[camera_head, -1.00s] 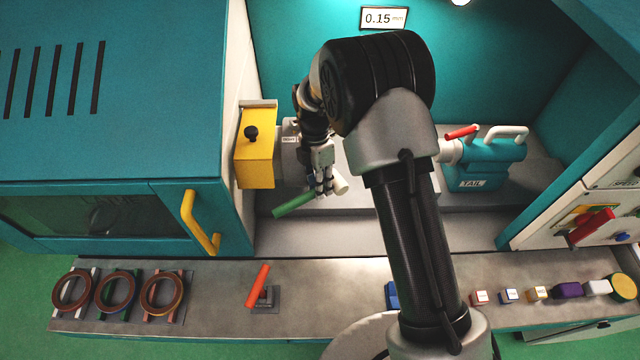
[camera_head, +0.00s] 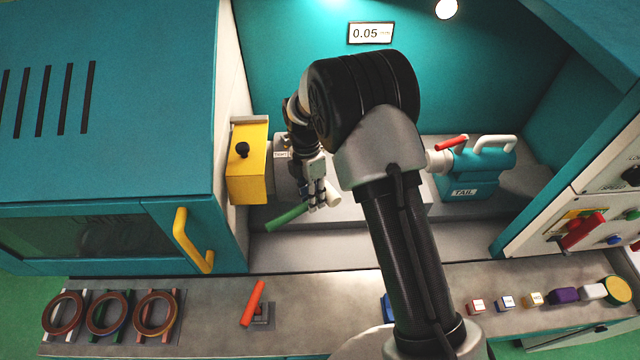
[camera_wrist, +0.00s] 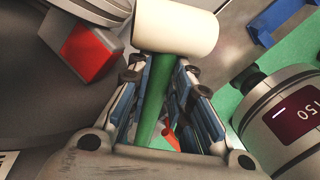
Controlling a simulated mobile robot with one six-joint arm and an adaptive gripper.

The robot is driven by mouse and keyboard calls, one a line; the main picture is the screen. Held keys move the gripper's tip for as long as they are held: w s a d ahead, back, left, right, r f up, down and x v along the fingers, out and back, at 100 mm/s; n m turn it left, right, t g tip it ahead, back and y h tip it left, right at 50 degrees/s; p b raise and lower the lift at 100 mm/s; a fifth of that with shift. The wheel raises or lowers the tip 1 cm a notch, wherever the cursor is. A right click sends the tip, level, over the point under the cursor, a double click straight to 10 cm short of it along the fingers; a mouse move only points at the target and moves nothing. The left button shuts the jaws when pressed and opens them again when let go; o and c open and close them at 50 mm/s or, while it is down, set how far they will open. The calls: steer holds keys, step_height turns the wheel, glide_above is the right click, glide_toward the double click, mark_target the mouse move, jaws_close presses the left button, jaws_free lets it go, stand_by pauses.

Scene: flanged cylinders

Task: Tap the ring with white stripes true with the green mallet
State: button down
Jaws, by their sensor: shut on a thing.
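My gripper (camera_head: 318,196) is shut on the green mallet, in front of the grey headstock (camera_head: 286,178). The mallet's green handle (camera_head: 287,217) sticks out to the lower left and its pale head (camera_head: 334,195) shows at the right. In the wrist view the handle (camera_wrist: 152,112) runs up between my fingers (camera_wrist: 158,80) to the cream head (camera_wrist: 175,28). A grey round part with a red block (camera_wrist: 88,52) lies left of the head. I cannot make out a white-striped ring at the headstock; my arm hides much there. The display (camera_head: 371,33) reads 0.05.
Three dark rings (camera_head: 47,320) lie on stands on the front shelf. An orange-red lever (camera_head: 253,303) stands beside them. A yellow box (camera_head: 248,165) adjoins the headstock. The teal tailstock (camera_head: 470,178) is at right. A round gauge (camera_wrist: 285,125) is close in the wrist view.

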steer(key=shift+s, duration=0.1)
steer(key=s, duration=0.6)
steer(key=shift+s, duration=0.35)
steer(key=s, duration=0.7)
stand_by(0.4)
